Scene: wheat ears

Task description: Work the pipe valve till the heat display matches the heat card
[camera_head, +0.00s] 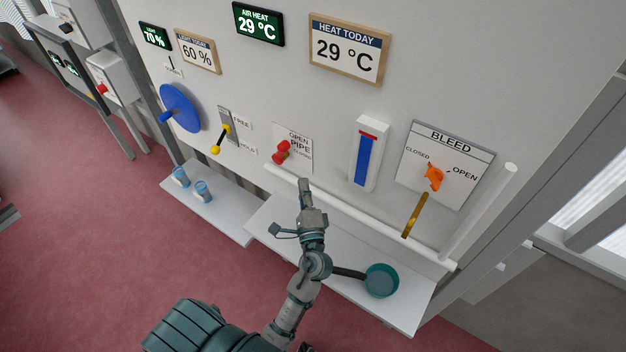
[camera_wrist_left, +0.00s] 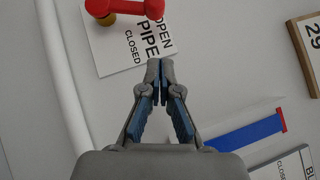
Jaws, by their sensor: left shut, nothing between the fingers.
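The red pipe valve handle (camera_head: 281,152) is on the wall beside its OPEN / PIPE / CLOSED plate (camera_head: 299,143). In the left wrist view the red handle (camera_wrist_left: 125,11) is at the top edge, partly cut off. The green AIR HEAT display (camera_head: 259,23) reads 29 °C. The wood-framed HEAT TODAY card (camera_head: 348,50) also reads 29 °C. My left gripper (camera_head: 304,186) is shut and empty, below and right of the handle and apart from it. In the wrist view its fingertips (camera_wrist_left: 160,66) are together near the plate's lower edge. My right gripper is not visible.
A white pipe (camera_head: 345,215) runs along the wall. A blue wheel (camera_head: 180,108) and a yellow-knobbed lever (camera_head: 221,138) are left; a blue gauge (camera_head: 367,155) and orange BLEED valve (camera_head: 434,177) are right. A shelf (camera_head: 400,314) below bears a teal pan (camera_head: 381,281).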

